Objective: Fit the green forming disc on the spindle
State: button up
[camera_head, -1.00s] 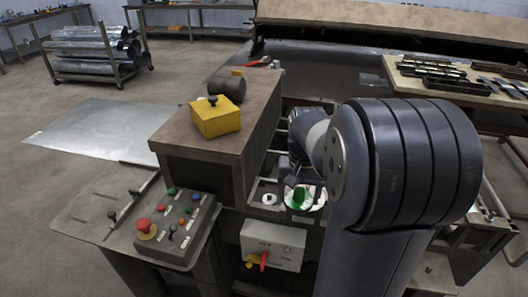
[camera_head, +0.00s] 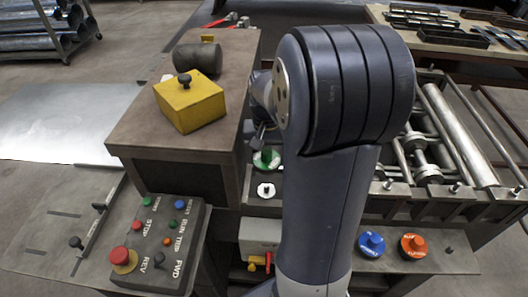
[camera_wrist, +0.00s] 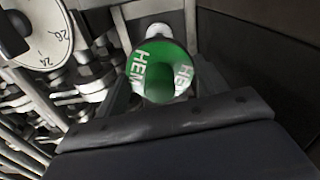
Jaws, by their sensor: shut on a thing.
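The green forming disc (camera_head: 266,159), a round piece with a raised green middle, shows left of my arm in the head view. In the wrist view the disc (camera_wrist: 160,72) has white "HEM" lettering and lies between my jaws. My gripper (camera_wrist: 161,92) is shut on it; in the head view the gripper (camera_head: 262,134) is mostly hidden behind my arm. I cannot pick out the spindle for certain, nor tell whether the disc touches it. A small white round part (camera_wrist: 158,32) shows just beyond the disc in the wrist view.
A white ring-like part (camera_head: 266,190) lies just below the green disc. Blue (camera_head: 371,243) and orange (camera_head: 413,244) discs stand at the right front. A wooden-topped block (camera_head: 150,125) carries a yellow box (camera_head: 190,105). A button panel (camera_head: 155,243) stands at left. A numbered dial (camera_wrist: 45,35) is close by.

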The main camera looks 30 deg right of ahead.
jog(key=b, duration=0.5)
send_over(267, 186)
jog(key=shift+a+f, duration=0.1)
jog(key=shift+f, duration=3.15)
jog(key=shift+f+b, duration=0.6)
jog(key=shift+f, duration=0.1)
jog(key=shift+f, duration=0.3)
jog(key=shift+f+b, duration=0.35)
jog(key=shift+f, duration=0.3)
jog(key=shift+f+b, duration=0.35)
